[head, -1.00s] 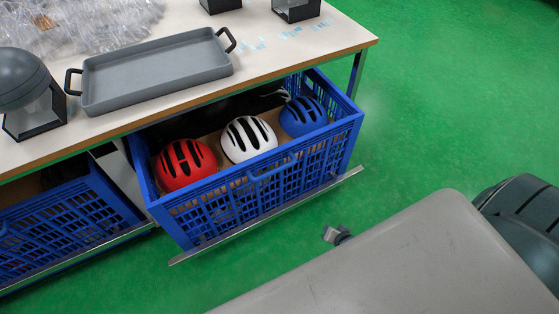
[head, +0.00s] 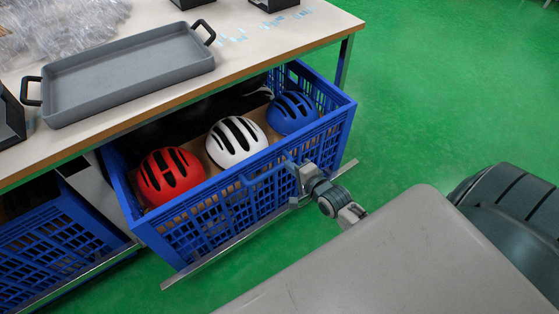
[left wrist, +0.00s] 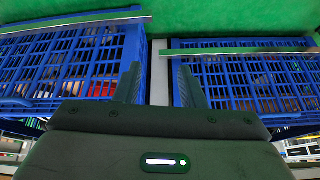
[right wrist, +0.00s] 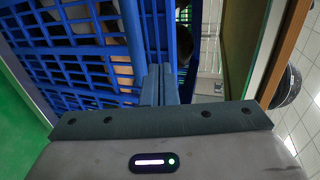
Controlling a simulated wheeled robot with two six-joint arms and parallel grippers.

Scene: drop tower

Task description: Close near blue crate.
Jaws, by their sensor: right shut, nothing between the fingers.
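The near blue crate (head: 215,222) is a slotted plastic crate, pulled out from under the table. It holds a red helmet (head: 170,172), a white helmet (head: 235,140) and a blue helmet (head: 292,112). My right gripper (head: 292,168) is at the crate's front wall, just right of its handle; I cannot tell if it touches. In the right wrist view its fingers (right wrist: 160,72) are shut together and empty, close to the blue lattice. My left gripper (left wrist: 160,76) is open and empty in the left wrist view, with crate walls beyond it; it is outside the head view.
A second blue crate (head: 58,240) is under the table at the left. The table (head: 270,48) bears a grey tray (head: 130,75) and clear plastic bags (head: 60,25). A metal strip (head: 250,230) runs below the near crate's front. Green floor (head: 450,90) is free at the right.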

